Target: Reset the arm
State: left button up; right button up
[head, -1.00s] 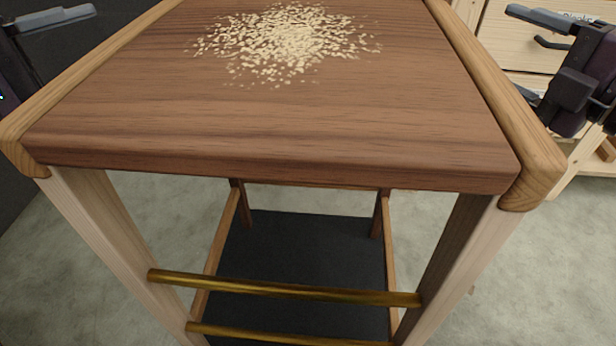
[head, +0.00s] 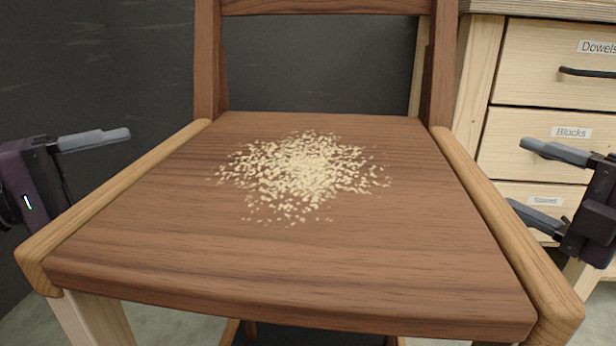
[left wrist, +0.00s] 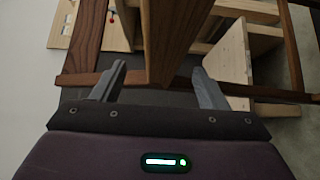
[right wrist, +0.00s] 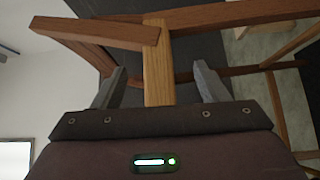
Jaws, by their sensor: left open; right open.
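My left gripper (head: 95,140) is at the left of the head view, beside the chair's left edge and apart from it. It is open and empty; in the left wrist view its two fingers (left wrist: 160,85) are spread, with chair parts showing beyond and between them. My right gripper (head: 540,180) is at the right of the head view, beside the chair's right edge. It is open and empty; in the right wrist view its fingers (right wrist: 158,85) are spread, with a light wooden chair part (right wrist: 157,65) seen between them.
The wooden chair (head: 290,270) stands between my grippers, its brown seat carrying a scattered pile of pale shavings (head: 305,170). Its backrest (head: 325,7) rises behind. A light wood drawer unit (head: 550,95) with labels stands at the back right. A dark wall (head: 90,60) is at the left.

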aim_at(464, 159)
jog(key=shift+n, duration=0.3)
jog(key=w+a, duration=0.6)
jog(key=shift+a+r, duration=0.15)
jog(key=shift+a, duration=0.1)
